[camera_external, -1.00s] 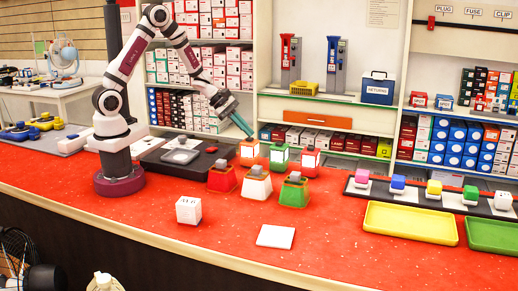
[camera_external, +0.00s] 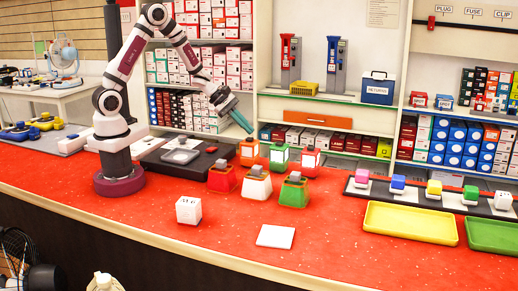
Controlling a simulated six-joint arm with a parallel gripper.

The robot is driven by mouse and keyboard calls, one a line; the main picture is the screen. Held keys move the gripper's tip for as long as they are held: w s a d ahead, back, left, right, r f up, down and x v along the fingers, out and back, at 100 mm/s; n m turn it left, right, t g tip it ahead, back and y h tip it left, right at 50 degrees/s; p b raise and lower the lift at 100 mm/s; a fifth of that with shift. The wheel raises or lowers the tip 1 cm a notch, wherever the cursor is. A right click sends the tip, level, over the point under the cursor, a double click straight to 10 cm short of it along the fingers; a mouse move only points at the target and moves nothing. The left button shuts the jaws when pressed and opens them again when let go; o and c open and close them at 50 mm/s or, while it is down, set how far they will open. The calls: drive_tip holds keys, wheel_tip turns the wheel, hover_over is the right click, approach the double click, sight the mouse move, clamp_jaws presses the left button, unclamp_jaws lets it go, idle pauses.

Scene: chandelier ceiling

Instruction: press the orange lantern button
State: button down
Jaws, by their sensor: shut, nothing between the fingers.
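The orange lantern (camera_external: 249,154) stands at the back left of a group of small lanterns on the red counter. My gripper (camera_external: 250,130) has teal fingers, is shut and empty, and slants down to the right. Its tip is just above the orange lantern's button, with what looks like a small gap; whether it touches is hard to tell from here.
A green lantern (camera_external: 279,158) and a red lantern (camera_external: 308,163) stand just to the right. A white cube (camera_external: 188,210) and a white tile (camera_external: 276,237) lie nearer.

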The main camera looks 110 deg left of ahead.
wheel_tip(320, 180, up, 6)
idle(0.6)
